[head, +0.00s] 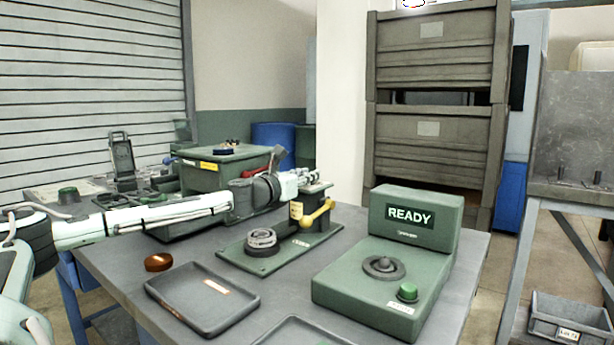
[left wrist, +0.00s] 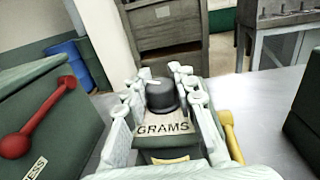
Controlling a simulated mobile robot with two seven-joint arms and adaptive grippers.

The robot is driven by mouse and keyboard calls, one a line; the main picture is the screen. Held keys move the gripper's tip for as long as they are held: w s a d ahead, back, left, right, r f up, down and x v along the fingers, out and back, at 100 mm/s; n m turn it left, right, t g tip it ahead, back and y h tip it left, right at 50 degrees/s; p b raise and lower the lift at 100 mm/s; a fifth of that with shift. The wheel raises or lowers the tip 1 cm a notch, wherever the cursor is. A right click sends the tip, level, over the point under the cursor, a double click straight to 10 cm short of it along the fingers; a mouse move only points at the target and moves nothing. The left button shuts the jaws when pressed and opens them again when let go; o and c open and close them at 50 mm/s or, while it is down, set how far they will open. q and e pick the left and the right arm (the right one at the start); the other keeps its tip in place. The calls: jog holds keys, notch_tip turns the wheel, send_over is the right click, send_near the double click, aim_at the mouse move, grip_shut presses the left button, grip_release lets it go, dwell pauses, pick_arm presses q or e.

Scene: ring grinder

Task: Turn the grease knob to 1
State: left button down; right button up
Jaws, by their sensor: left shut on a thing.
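The grease knob (left wrist: 161,95) is a dark round knob on a small green dispenser, above a pale plate marked GRAMS (left wrist: 165,129). A short light mark shows on its top, but I cannot read any numbers. My left gripper (left wrist: 163,88) has its pale fingers on both sides of the knob, shut on it. In the head view my left gripper (head: 300,183) reaches in from the left over the dispenser (head: 299,222), and it hides the knob. The dispenser has a yellow lever (head: 318,213) at its right side. My right gripper is not in view.
A green press box (head: 205,178) stands close left of the gripper; its red lever (left wrist: 40,117) shows in the wrist view. A control box (head: 388,278) reading READY stands at right. A dark tray (head: 203,303) and a brown ring (head: 158,261) lie in front.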

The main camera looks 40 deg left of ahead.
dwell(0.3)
pick_arm(q)
jog(key=c, duration=1.2)
grip_release()
jog(key=shift+s+f, duration=0.1)
jog(key=shift+s, duration=0.65)
jog(key=s, duration=0.3)
jog(key=s+d, duration=0.1)
jog(key=s, duration=0.3)
jog(key=s+d, duration=0.1)
jog(key=s, duration=0.2)
jog(key=shift+s+d, duration=0.15)
